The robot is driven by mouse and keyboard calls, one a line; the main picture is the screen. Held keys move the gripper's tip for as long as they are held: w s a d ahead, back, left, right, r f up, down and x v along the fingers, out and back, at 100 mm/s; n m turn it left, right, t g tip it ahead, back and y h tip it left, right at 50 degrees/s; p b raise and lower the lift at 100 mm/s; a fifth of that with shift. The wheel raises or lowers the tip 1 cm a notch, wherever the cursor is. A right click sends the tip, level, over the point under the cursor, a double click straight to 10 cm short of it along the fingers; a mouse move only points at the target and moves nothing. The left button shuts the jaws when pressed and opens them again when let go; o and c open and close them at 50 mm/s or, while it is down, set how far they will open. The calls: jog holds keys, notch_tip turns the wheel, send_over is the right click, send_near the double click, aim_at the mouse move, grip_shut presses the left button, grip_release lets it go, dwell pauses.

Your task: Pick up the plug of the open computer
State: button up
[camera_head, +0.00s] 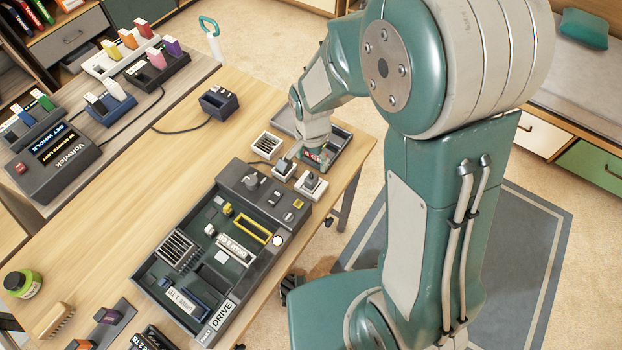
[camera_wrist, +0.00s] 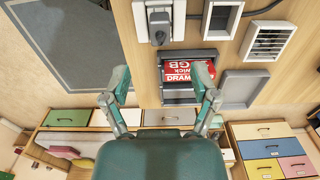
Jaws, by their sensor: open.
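The open computer (camera_head: 215,255), a dark case with green insides, lies on the wooden table. A grey plug-like piece on a white square plate (camera_head: 311,184) sits past its upper right corner; it also shows at the top of the wrist view (camera_wrist: 158,22). I cannot tell whether it is the computer's plug. In the head view my gripper (camera_head: 312,155) is partly hidden by my arm.
A dark device (camera_head: 218,103) with a cable sits farther back. The table's right edge is near my gripper.

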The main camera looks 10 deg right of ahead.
aim_at(311, 177)
notch_tip(311, 177, down, 8)
jog(key=shift+a+f, duration=0.1)
jog(key=shift+f, duration=0.15)
grip_shut()
dwell(0.3)
